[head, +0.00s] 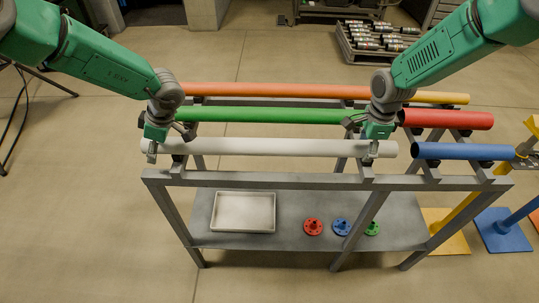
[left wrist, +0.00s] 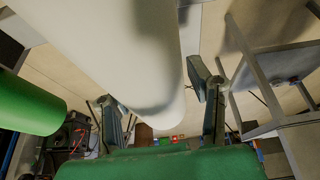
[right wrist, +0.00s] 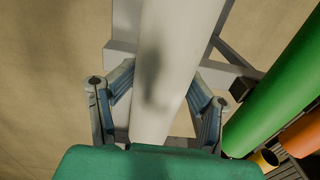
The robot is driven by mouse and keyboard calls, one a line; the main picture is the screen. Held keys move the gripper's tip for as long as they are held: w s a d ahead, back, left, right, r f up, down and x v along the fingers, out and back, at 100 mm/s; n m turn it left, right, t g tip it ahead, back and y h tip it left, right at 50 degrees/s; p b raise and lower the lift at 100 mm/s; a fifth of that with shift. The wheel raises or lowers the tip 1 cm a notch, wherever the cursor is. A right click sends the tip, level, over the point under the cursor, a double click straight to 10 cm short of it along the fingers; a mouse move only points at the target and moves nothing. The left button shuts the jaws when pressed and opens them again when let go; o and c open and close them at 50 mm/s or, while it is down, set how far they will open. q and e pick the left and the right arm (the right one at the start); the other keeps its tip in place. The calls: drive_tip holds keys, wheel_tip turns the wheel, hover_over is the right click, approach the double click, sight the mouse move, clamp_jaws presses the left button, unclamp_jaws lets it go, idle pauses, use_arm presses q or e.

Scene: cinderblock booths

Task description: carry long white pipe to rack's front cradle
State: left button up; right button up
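The long white pipe (head: 270,147) lies level along the rack's front row, left of the blue pipe. My left gripper (head: 153,149) straddles its left end; my right gripper (head: 372,149) straddles it near its right end. In the right wrist view the pipe (right wrist: 170,70) runs between both fingers, which press close to its sides. In the left wrist view the pipe (left wrist: 130,50) crosses between the fingers at a slant, partly hiding one finger. The rack's front cradles (head: 178,165) show just under the pipe; I cannot tell whether it rests in them.
Green (head: 270,116) and orange (head: 270,91) pipes lie behind, with red (head: 455,119) and blue (head: 460,151) pipes on the right. The lower shelf (head: 290,238) holds a white tray (head: 244,228) and three small flanges. A pallet (head: 362,50) stands at the back.

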use_arm(q)
drive_tip(key=shift+w+d+f, duration=0.25)
drive_tip(key=shift+w+f, duration=0.2)
drive_tip(key=shift+w, duration=0.1)
use_arm(e)
drive_tip(key=shift+o, duration=0.2)
drive_tip(key=shift+d+f+g, duration=0.15)
drive_tip(key=shift+d+f, duration=0.15)
drive_tip(key=shift+f, duration=0.25)
drive_tip(key=shift+d+f+g, duration=0.15)
drive_tip(key=shift+d+f, duration=0.1)
drive_tip(key=shift+f, duration=0.25)
use_arm(q)
drive_tip(key=shift+s+d+r, duration=0.1)
drive_tip(key=shift+d+r, duration=0.1)
drive_tip(key=shift+d, duration=0.05)
use_arm(e)
drive_tip(key=shift+d+r, duration=0.15)
